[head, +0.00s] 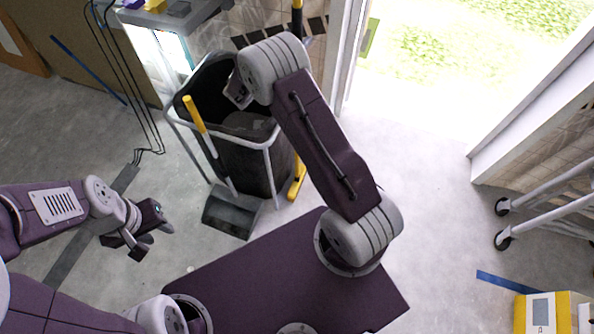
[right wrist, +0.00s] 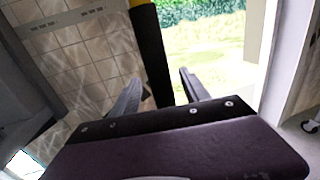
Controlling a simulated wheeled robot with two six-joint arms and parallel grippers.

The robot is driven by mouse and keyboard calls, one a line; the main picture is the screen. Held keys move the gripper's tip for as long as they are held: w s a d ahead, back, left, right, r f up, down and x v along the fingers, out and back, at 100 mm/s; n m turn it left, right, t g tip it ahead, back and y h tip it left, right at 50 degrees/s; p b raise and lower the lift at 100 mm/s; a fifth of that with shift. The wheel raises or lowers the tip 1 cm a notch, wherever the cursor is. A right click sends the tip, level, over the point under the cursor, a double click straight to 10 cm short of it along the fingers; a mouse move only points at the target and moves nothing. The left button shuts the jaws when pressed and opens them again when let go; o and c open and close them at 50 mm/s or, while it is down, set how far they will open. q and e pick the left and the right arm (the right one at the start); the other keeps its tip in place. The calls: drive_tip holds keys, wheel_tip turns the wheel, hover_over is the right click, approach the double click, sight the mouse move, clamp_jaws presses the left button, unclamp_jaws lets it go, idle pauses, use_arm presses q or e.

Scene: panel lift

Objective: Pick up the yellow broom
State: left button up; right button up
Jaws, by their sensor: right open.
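The yellow broom (head: 297,178) stands upright beside the black bin, with its yellow head on the floor. Its black-and-yellow handle shows at the top of the head view, and my right arm hides the middle. In the right wrist view a black pole (right wrist: 151,55) with a yellow part at the top appears between the spread fingers of my right gripper (right wrist: 159,78). That gripper is open; I cannot tell whether the pole is fully between the fingers or beyond them. My left gripper (head: 153,241) hangs empty over the floor at left, its fingers apart.
A black bin (head: 245,165) in a white frame stands in front of the broom. A dustpan (head: 232,212) with a yellow handle leans by it. A doorway opens at upper right, with a white door frame (head: 347,55). A wheeled rack (head: 550,210) and yellow box (head: 545,312) are right.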

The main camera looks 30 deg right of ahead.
drive_tip(key=x, duration=0.4)
drive_tip(key=shift+w+d, duration=0.15)
drive_tip(key=shift+d, duration=0.1)
drive_tip(key=shift+a+r, duration=0.1)
drive_tip(key=shift+a, duration=0.05)
clamp_jaws()
drive_tip(key=shift+r, duration=0.1)
